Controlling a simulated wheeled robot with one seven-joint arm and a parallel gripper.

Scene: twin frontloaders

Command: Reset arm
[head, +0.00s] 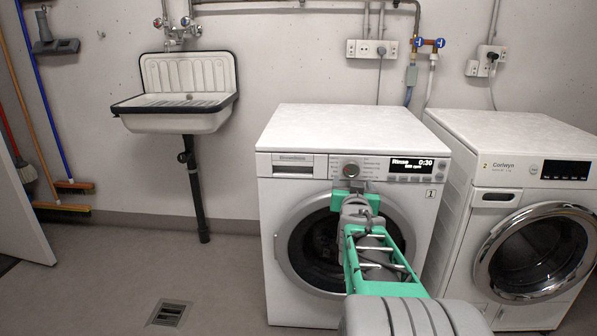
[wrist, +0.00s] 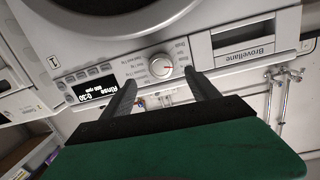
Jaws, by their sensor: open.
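My gripper (head: 354,190) is in front of the control panel of the left washing machine (head: 300,200), just below its round knob (head: 351,170). In the upside-down wrist view, the two dark fingers of my gripper (wrist: 160,80) are apart, with the silver knob (wrist: 160,66) showing between and just beyond them. Nothing is held. I cannot tell whether a finger touches the knob. My arm hides part of the machine's round door. The display (head: 411,165) reads "Rinse" and 0:30.
A second washing machine (head: 490,180) stands close on the right, its round door (head: 540,250) shut. A sink (head: 185,90) hangs on the back wall, and brooms (head: 62,205) lean at the left. The floor at the left is clear around a drain (head: 169,313).

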